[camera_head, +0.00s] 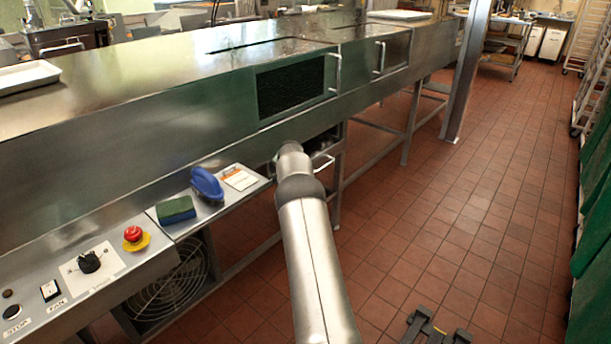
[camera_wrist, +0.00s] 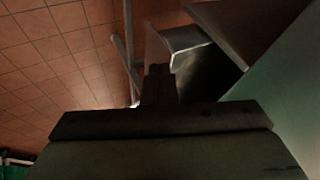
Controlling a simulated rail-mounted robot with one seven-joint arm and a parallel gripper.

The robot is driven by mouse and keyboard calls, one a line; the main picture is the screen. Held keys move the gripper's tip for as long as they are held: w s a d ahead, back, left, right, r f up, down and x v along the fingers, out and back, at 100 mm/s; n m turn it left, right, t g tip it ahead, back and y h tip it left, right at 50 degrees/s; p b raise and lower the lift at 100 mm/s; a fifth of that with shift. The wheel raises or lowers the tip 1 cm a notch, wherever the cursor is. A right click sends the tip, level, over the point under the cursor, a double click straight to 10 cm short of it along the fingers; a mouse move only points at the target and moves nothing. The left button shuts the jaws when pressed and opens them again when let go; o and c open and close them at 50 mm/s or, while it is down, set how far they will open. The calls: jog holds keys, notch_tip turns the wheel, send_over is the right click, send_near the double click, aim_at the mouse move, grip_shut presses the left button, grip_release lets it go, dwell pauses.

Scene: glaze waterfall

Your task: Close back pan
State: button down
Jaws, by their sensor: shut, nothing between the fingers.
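A metal pan (camera_head: 326,162) with a bar handle shows under the machine's lower edge in the head view, just right of my arm's far end, which hides part of it. It appears to stand out a little from the frame. In the wrist view, a pale metal edge and bent rim, probably the pan (camera_wrist: 188,40), lie just beyond my fingers, with a dark gap to the right. My gripper (camera_wrist: 159,72) is shut and empty, its dark fingers close to that metal. I cannot tell whether they touch. In the head view my gripper is hidden behind my arm.
The long steel machine (camera_head: 190,95) has a dark mesh window (camera_head: 290,87) with a handle. A control shelf holds a red stop button (camera_head: 133,233), a green sponge (camera_head: 176,209) and a blue brush (camera_head: 207,184). Table legs stand right of the pan.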

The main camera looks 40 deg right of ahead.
jog(key=shift+w+a, duration=0.15)
jog(key=shift+w, duration=0.3)
